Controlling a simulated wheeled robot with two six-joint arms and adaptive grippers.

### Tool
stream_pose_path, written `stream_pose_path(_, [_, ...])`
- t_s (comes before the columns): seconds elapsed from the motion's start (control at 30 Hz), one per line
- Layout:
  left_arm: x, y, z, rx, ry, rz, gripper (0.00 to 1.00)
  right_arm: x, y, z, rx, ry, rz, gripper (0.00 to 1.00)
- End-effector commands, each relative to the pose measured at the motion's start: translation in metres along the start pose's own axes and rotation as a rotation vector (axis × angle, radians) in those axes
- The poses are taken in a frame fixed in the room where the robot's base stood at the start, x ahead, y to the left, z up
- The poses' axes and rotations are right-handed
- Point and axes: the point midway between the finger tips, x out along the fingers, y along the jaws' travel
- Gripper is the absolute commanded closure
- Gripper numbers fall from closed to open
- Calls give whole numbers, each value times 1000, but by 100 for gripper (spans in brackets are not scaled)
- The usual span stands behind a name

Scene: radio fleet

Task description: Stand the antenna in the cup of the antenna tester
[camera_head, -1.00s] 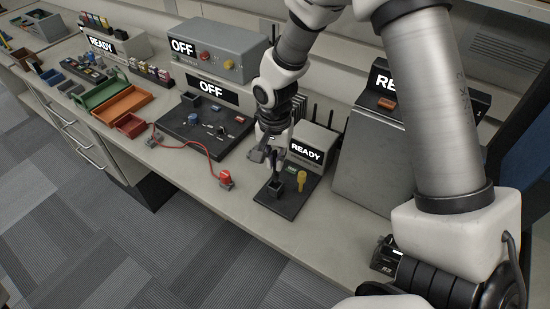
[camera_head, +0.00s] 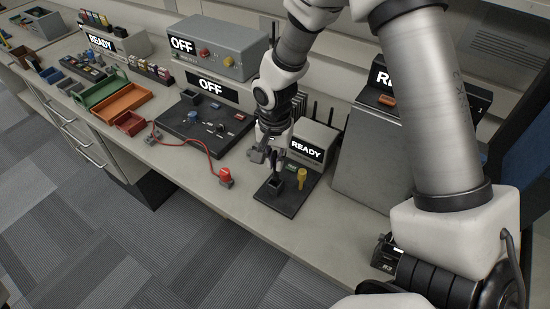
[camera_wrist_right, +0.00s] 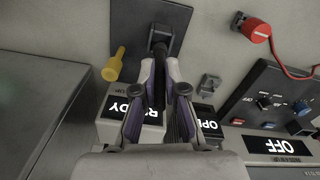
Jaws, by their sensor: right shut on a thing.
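The antenna tester has a black base plate (camera_head: 262,199), a small square black cup (camera_head: 275,188) and a box (camera_head: 312,142) with a READY sign. My right gripper (camera_head: 271,158) is shut on the antenna, a thin black rod, just above the cup. In the right wrist view the antenna (camera_wrist_right: 159,82) lies between the two fingertips (camera_wrist_right: 162,70), its far end lined up with the cup (camera_wrist_right: 160,36). I cannot tell whether that end is inside the cup or just over it. My left gripper is out of view.
A yellow post (camera_head: 301,177) stands on the plate beside the cup. A control panel (camera_head: 205,125) with an OFF sign is further left, and a grey cabinet (camera_head: 370,150) is to the right. Bare bench lies in front.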

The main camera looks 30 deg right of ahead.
Motion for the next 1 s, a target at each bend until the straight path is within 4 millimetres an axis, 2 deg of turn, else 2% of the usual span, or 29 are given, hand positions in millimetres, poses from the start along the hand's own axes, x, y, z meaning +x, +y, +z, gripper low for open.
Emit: stream_pose_path(1.0, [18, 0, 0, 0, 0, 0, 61, 26, 0, 0, 0, 0, 0, 100])
